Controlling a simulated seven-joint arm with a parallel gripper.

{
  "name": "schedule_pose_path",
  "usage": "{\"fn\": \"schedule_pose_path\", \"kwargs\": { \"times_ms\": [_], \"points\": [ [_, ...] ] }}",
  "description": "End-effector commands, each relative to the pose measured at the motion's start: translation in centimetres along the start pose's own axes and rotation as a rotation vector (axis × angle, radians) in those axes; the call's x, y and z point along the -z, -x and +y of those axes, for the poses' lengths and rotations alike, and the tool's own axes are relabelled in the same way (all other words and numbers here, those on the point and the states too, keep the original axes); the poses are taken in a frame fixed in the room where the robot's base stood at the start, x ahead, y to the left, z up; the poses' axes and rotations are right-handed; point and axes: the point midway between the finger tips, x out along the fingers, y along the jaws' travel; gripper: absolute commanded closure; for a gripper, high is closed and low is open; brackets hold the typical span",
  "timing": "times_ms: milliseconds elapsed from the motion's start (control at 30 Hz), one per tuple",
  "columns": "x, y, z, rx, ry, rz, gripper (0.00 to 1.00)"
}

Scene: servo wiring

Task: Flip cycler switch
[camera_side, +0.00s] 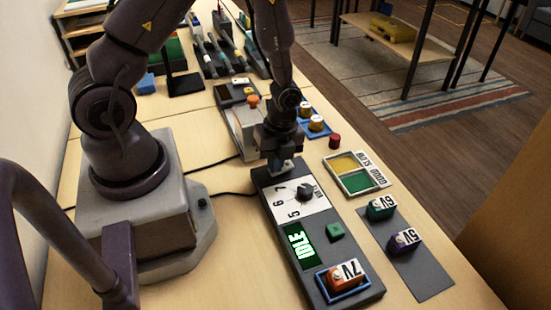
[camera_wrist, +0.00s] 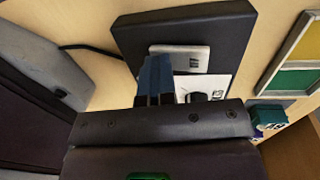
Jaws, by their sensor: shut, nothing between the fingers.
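The cycler (camera_side: 318,240) is a long dark box on the table. It carries a white dial plate marked 5, 6, 7 with a black knob (camera_side: 305,192), a green display reading IDLE (camera_side: 298,245) and a green button (camera_side: 335,231). My gripper (camera_side: 283,170) is shut and empty over the cycler's far end. In the wrist view, its blue fingers (camera_wrist: 154,68) are together beside a small pale plate (camera_wrist: 185,58) with a dark mark. The switch itself is not clear; the fingers and gripper body may hide it. I cannot tell whether the fingers touch the cycler.
An orange 7V block (camera_side: 342,277) sits in a tray at the cycler's near end. Green 6V (camera_side: 381,208) and purple 5V (camera_side: 403,240) blocks stand on a grey mat to the right. A yellow-and-green sorting tray (camera_side: 355,173) and a red knob-like piece (camera_side: 334,141) are nearby.

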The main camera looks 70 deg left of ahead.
Motion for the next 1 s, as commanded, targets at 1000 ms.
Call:
{"fn": "schedule_pose_path", "kwargs": {
  "times_ms": [1000],
  "points": [
    [-0.3,0.1,-0.9,-0.009,0.008,0.001,1.0]
  ]
}}
